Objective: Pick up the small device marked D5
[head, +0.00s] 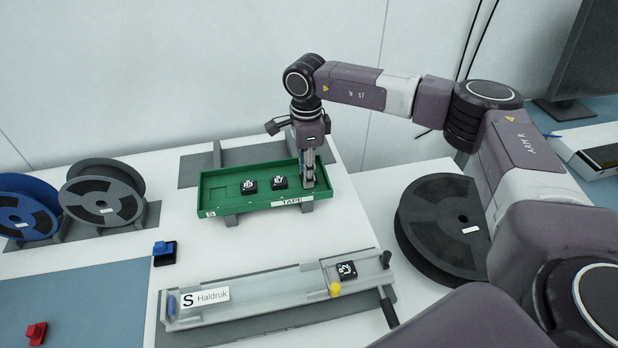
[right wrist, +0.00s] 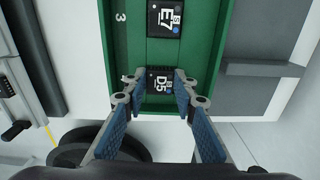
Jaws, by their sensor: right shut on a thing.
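The small black device D5 (right wrist: 161,86) lies at the end of the green tray (right wrist: 190,107), between the fingers of my right gripper (right wrist: 160,77). The jaws are shut on its two sides. In the head view my right gripper (head: 309,182) points down into the right end of the tray (head: 235,204), and hides D5 there. I cannot tell whether D5 is lifted off the tray floor. My left gripper is not in view.
Device E7 (right wrist: 165,18) sits near D5; another black device (head: 248,187) lies left of it. In front stands a grey fixture (head: 255,300) marked Haldruk, holding a black device (head: 346,271). Reels (head: 101,196) stand left; a large dark reel (head: 430,240) lies right.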

